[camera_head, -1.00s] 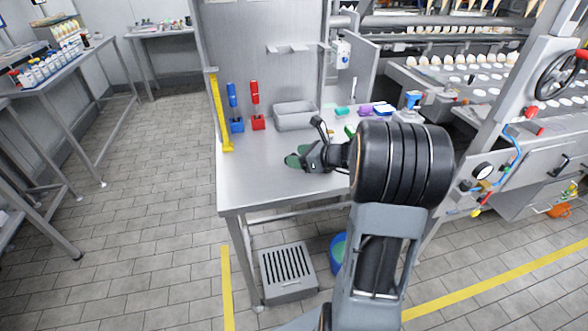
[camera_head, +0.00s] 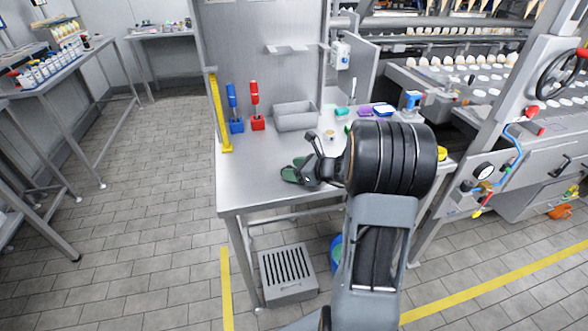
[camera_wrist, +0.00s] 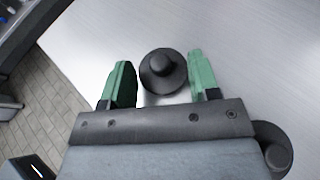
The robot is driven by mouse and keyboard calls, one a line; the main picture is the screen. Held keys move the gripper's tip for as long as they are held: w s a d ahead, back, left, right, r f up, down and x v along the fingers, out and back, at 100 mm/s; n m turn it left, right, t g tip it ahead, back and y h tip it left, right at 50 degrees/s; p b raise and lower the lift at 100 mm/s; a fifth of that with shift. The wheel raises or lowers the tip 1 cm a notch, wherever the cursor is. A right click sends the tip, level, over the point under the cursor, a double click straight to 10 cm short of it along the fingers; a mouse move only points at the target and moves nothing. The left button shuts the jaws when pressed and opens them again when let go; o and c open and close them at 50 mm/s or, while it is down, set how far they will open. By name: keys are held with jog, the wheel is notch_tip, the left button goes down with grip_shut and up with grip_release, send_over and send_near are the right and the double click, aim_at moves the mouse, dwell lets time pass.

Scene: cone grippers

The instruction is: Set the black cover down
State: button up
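The black cover (camera_wrist: 163,66) is a dark round piece with a raised knob, seen from above in the wrist view. It sits between the green fingertips of my gripper (camera_wrist: 163,78), and its edges meet both fingers, with no clear gap. My gripper (camera_head: 295,170) is low over the front part of the steel table (camera_head: 248,182) in the head view. I cannot make out the cover there. Whether its underside touches the table is hidden.
A grey bin (camera_head: 295,117) and blue (camera_head: 235,125) and red (camera_head: 257,123) tools stand at the table's back. A yellow upright strip (camera_head: 220,115) is at the left edge. Small coloured items lie at the back right. The table's left front is clear.

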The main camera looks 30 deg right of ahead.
jog(key=o, duration=0.5)
jog(key=shift+c, duration=0.2)
jog(key=shift+r+p, duration=0.3)
jog(key=shift+p, duration=0.05)
jog(key=v, duration=1)
jog(key=shift+s+d, duration=0.2)
jog(key=shift+s, duration=0.15)
jog(key=shift+s+r, duration=0.2)
jog(key=shift+s, duration=0.05)
jog(key=s+a+n+g+h, duration=0.3)
jog(key=s+a+n, duration=0.3)
jog(key=n, duration=0.8)
jog(key=s+a+n+g+h, duration=0.4)
jog(key=a+n, duration=0.7)
jog(key=n, duration=0.4)
jog(key=s+g, duration=0.1)
jog(key=s, duration=0.1)
jog(key=shift+s+h, duration=0.25)
jog(key=shift+h, duration=0.05)
